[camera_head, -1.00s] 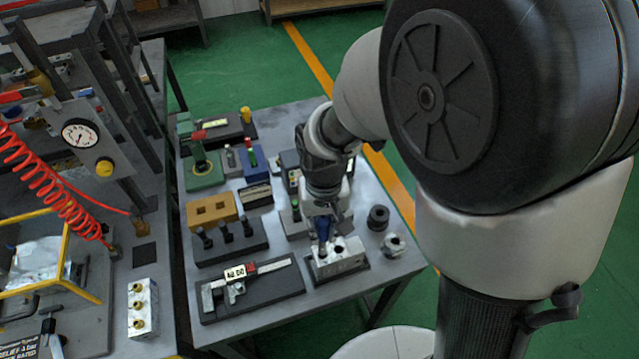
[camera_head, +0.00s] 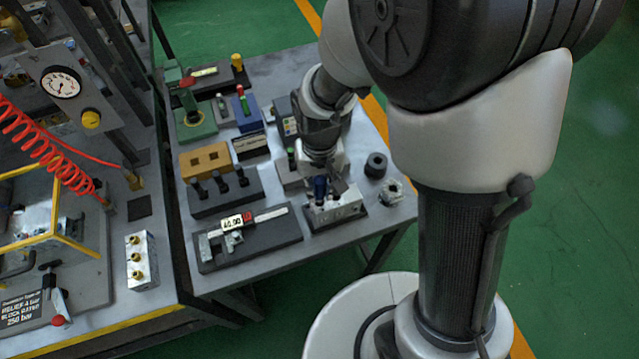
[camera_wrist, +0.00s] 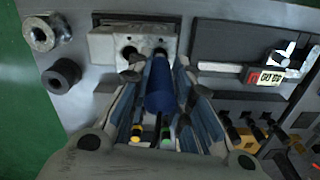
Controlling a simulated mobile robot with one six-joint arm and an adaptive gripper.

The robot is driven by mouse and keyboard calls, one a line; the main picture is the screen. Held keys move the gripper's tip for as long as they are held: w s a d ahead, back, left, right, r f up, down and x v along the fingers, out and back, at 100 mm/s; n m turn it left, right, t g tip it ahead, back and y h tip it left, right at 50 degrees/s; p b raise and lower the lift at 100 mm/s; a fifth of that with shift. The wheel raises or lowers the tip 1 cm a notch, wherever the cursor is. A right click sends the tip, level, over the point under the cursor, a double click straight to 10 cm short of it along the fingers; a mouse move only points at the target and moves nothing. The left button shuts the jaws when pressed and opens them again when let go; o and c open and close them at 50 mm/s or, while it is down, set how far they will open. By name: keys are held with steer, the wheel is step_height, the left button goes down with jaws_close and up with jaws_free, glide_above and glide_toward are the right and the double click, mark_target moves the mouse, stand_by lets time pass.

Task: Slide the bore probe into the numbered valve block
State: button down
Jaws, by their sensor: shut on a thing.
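The valve block (camera_head: 345,211) is a pale metal block on a dark base at the front right of the bench. In the wrist view the block (camera_wrist: 104,45) shows two dark bores side by side; its number is not readable. My gripper (camera_head: 322,190) is over the block, pointing down. In the wrist view my gripper (camera_wrist: 158,82) is shut on the blue bore probe (camera_wrist: 161,92). The probe lines up with the right-hand bore in the wrist view. Its tip is hidden, so I cannot tell whether it is inside.
A caliper on a dark tray (camera_head: 262,236) lies left of the block. A rack with several black-handled pieces (camera_head: 232,198) stands behind it. A black ring (camera_head: 376,165) and a metal nut (camera_head: 391,191) sit to the right, near the bench edge.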

steer(key=shift+f, duration=0.2)
steer(key=c, duration=1.4)
jaws_free()
steer(key=shift+c, duration=0.2)
steer(key=shift+r, duration=0.1)
step_height(320, 180, up, 13)
steer(key=p, duration=0.4)
steer(key=shift+p, duration=0.3)
steer(key=s+d+r+m+t, duration=0.1)
steer(key=s+d+r+t, duration=0.3)
steer(key=s+d+r, duration=0.7)
step_height(320, 180, up, 2)
steer(key=shift+s+r+t, duration=0.15)
steer(key=shift+s+t, duration=0.15)
steer(key=shift+s, duration=0.95)
